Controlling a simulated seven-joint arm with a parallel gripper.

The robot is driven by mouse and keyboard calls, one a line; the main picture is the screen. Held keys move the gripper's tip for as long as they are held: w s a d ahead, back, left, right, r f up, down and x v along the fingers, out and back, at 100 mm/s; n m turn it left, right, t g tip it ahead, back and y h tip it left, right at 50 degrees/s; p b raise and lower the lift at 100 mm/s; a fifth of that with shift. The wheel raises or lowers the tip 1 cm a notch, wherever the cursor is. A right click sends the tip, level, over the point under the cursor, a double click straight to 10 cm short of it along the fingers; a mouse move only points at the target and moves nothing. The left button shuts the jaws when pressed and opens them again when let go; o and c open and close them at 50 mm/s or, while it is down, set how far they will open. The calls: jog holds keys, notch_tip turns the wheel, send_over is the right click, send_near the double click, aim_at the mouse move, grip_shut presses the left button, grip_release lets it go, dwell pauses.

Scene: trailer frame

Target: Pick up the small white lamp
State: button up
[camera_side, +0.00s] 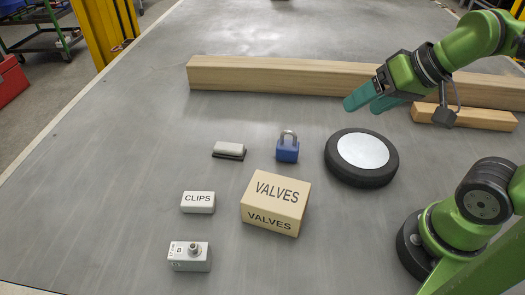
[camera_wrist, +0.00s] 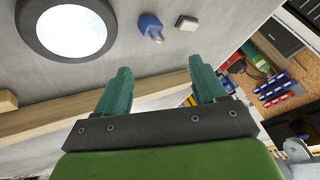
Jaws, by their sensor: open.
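The small white lamp (camera_side: 229,149) is a low white block on a dark base, lying on the grey surface left of centre in the side view. It also shows near the top of the wrist view (camera_wrist: 187,22). My gripper (camera_side: 362,100) is open and empty, raised over the upper right, between the long beam and the wheel. It is well to the right of the lamp and apart from it. In the wrist view my two teal fingers (camera_wrist: 160,75) are spread with nothing held between them.
A blue padlock (camera_side: 288,151) stands right of the lamp, and a black wheel (camera_side: 337,168) further right. The VALVES box (camera_side: 275,203), CLIPS box (camera_side: 198,202) and a grey box (camera_side: 189,258) are nearer. A long wooden beam (camera_side: 270,77) lies behind. Left is clear.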

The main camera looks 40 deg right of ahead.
jog(key=w+f+g, duration=0.2)
jog(key=w, duration=0.2)
jog(key=n+g, duration=0.2)
jog(key=n, duration=1)
send_near(228, 146)
notch_tip(228, 146, down, 3)
jog(key=shift+d+f+y, duration=0.1)
jog(key=shift+d+y, duration=0.05)
jog(key=shift+y, duration=0.25)
jog(key=shift+w+x, duration=0.15)
jog(key=shift+x, duration=1.25)
jog(key=shift+w+x, duration=0.15)
jog(key=shift+x, duration=1.25)
jog(key=c, duration=1.1)
jog(key=shift+r, duration=0.25)
jog(key=shift+c, duration=0.2)
